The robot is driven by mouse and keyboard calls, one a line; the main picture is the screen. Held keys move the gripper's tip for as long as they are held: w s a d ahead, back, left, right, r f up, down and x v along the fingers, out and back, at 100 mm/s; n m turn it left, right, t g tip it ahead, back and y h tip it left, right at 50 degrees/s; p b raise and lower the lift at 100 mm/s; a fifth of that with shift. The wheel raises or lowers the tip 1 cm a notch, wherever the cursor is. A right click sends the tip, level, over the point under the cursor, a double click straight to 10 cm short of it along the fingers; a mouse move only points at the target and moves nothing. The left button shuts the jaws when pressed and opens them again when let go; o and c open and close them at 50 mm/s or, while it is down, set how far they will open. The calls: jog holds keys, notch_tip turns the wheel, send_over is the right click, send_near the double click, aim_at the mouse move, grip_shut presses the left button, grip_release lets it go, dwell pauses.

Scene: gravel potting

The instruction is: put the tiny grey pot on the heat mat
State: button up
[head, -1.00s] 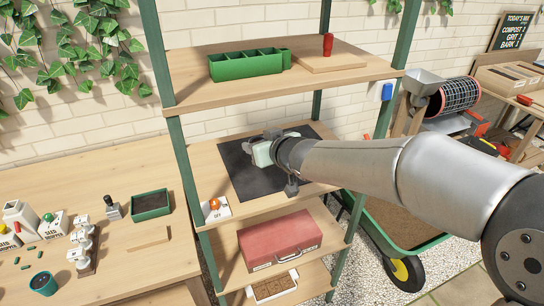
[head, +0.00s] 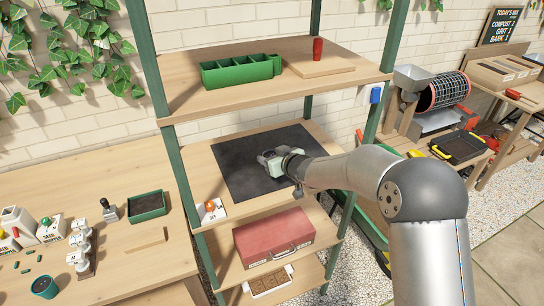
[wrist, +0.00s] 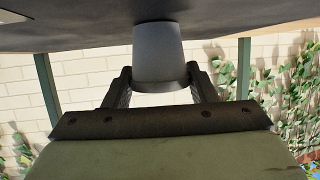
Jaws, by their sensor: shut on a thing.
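The tiny grey pot (wrist: 158,55) is between the two fingers of my gripper (wrist: 160,84) in the wrist view, which looks upside down. My gripper is shut on it. The pot's narrow base meets the dark heat mat (wrist: 75,25) in that view; I cannot tell if it bears its weight there. In the head view the black heat mat (head: 238,165) lies on the middle shelf, with my gripper (head: 268,159) low over its right-hand part. The pot is mostly hidden there by the gripper.
A control box with an orange knob (head: 211,209) sits at the mat's front left. The upper shelf (head: 190,100) overhangs, holding a green tray (head: 240,70) and red object (head: 318,49). Green shelf posts (head: 172,175) flank the space. A red toolbox (head: 273,238) is below.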

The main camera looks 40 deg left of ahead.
jog(key=shift+f, duration=0.2)
jog(key=o, duration=1.1)
jog(key=shift+r, duration=0.1)
jog(key=shift+r, duration=0.15)
jog(key=b+v, duration=0.2)
jog(key=v, duration=1)
